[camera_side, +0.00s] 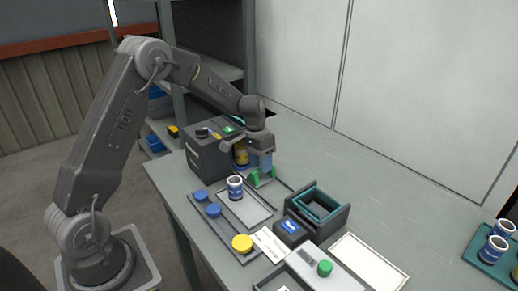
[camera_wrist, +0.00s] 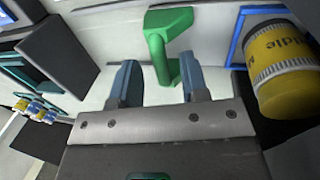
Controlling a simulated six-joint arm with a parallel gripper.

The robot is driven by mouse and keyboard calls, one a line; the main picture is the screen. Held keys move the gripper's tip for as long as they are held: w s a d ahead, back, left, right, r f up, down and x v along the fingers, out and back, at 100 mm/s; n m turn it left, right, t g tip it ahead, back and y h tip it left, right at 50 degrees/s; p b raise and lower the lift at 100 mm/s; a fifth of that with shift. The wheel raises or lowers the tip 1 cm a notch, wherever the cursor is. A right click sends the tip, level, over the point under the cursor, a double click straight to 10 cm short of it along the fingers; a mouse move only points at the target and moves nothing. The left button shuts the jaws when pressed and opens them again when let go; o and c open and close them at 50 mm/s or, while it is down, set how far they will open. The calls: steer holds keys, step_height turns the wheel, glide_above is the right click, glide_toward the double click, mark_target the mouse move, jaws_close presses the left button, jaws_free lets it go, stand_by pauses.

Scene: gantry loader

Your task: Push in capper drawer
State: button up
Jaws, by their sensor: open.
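The capper is the dark grey box (camera_side: 207,158) at the back left of the table in the side view. Its drawer is out, with a yellow can (camera_side: 241,156) at the box's front; the can also shows in the wrist view (camera_wrist: 283,72), beside a blue square frame (camera_wrist: 240,32) on the pale drawer plate. The drawer's green handle (camera_side: 257,178) is at its outer end. My gripper (camera_side: 262,164) points down over the handle. In the wrist view my gripper (camera_wrist: 160,75) has its blue fingers apart, with the green handle (camera_wrist: 158,45) between and beyond them. Contact cannot be told.
A blue-and-white can (camera_side: 235,187) stands on a grey tray beside a strip with blue caps (camera_side: 213,210) and a yellow cap (camera_side: 242,243). A dark open box with a teal rim (camera_side: 318,207) stands right of the drawer. The table behind is clear.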

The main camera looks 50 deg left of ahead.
step_height(320, 180, up, 13)
steer(key=a, duration=0.2)
steer(key=shift+a, duration=0.35)
